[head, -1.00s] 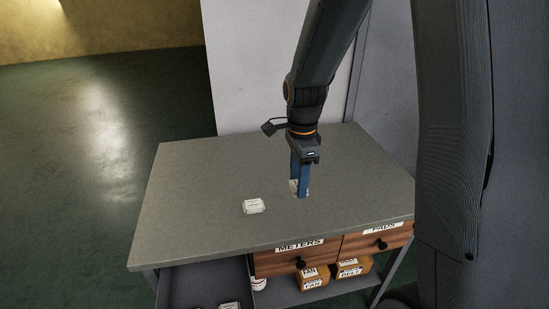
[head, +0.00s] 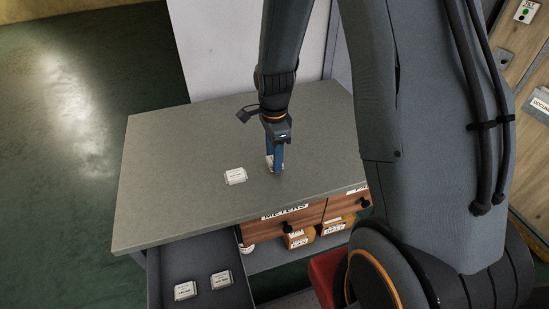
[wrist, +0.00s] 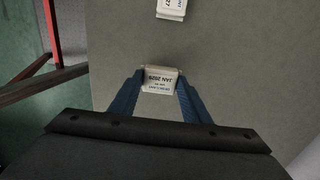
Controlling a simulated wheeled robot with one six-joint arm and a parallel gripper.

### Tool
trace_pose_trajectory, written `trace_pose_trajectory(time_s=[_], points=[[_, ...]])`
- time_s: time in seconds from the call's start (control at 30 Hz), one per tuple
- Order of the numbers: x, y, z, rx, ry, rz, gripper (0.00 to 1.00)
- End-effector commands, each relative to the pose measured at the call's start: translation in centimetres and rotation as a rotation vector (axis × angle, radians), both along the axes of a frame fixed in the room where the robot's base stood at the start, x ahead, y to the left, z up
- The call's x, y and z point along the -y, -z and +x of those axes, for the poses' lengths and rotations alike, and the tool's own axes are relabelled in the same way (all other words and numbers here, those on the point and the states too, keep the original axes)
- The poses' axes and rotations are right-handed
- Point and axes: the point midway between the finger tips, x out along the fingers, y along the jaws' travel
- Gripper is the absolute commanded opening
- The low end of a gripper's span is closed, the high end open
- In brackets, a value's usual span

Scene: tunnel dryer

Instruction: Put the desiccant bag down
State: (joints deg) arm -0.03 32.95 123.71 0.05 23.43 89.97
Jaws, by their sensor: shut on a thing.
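My gripper (head: 275,165) points down at the grey table top (head: 170,145), its blue fingers shut on a small white desiccant bag (wrist: 160,79).
An open drawer (head: 205,258) at the table's front left holds two white bags (head: 221,280). Wooden drawers (head: 284,226), one labelled METERS, sit under the top, with orange-brown containers (head: 299,238) on the shelf below. The left of the table top is clear.

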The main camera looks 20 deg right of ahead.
Motion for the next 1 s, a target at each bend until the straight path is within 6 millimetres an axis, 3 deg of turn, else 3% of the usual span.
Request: trace_pose_trajectory(time_s=[0.17, 0.57, 0.6, 0.7, 1.0], points=[[0.0, 1.5, 0.0, 0.001, -0.001, 0.000, 0.21], [0.0, 2.0, 0.0, 0.001, -0.001, 0.000, 0.21], [0.0, 2.0, 0.0, 0.001, -0.001, 0.000, 0.48], [0.0, 2.0, 0.0, 0.001, -0.001, 0.000, 0.62], [0.0, 1.8, 0.0, 0.002, -0.001, 0.000, 0.62]])
